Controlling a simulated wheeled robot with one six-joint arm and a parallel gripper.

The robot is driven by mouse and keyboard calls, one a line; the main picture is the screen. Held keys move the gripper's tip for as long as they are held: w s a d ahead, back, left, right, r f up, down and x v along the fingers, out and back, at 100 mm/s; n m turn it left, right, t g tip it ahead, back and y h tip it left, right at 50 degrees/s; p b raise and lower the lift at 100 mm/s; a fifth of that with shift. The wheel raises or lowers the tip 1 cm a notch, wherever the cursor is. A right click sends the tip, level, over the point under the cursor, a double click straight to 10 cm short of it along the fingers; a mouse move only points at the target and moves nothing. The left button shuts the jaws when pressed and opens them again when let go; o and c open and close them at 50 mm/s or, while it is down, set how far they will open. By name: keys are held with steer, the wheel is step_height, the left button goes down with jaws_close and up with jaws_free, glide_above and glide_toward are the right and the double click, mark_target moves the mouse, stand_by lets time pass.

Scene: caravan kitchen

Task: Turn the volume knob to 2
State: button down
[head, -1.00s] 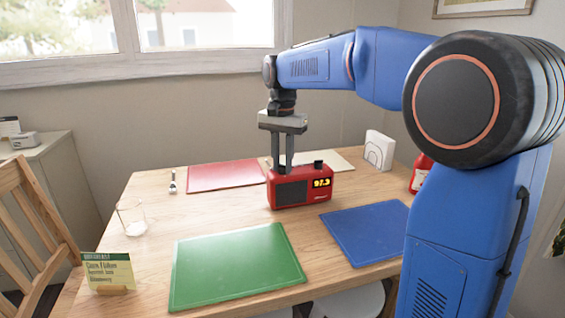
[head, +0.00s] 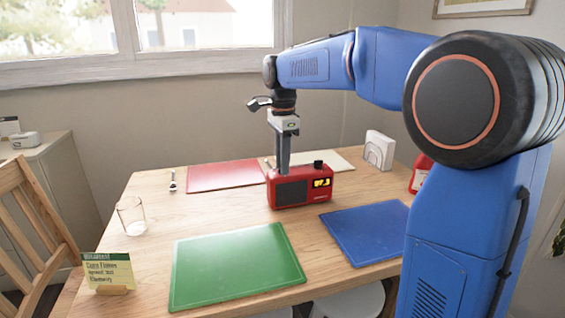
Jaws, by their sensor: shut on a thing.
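A red radio (head: 316,190) stands on the wooden table, with a dark speaker grille and a lit yellow display at its front. A black knob (head: 318,164) shows on top at its right. My gripper (head: 283,172) points straight down onto the left part of the radio's top. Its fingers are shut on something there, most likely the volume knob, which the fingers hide. The knob's scale and its setting cannot be read in the head view.
Green (head: 235,268), blue (head: 366,231) and red (head: 226,175) placemats lie around the radio. A glass (head: 131,216) and a breakfast card (head: 108,273) stand at the left. A white napkin holder (head: 379,150) and a red bottle (head: 420,173) stand at the right.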

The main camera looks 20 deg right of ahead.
steer(key=shift+m, duration=0.3)
stand_by(0.4)
steer(key=c, duration=1.5)
jaws_free()
steer(key=shift+r, duration=0.1)
step_height(320, 180, up, 17)
steer(key=shift+r, duration=0.1)
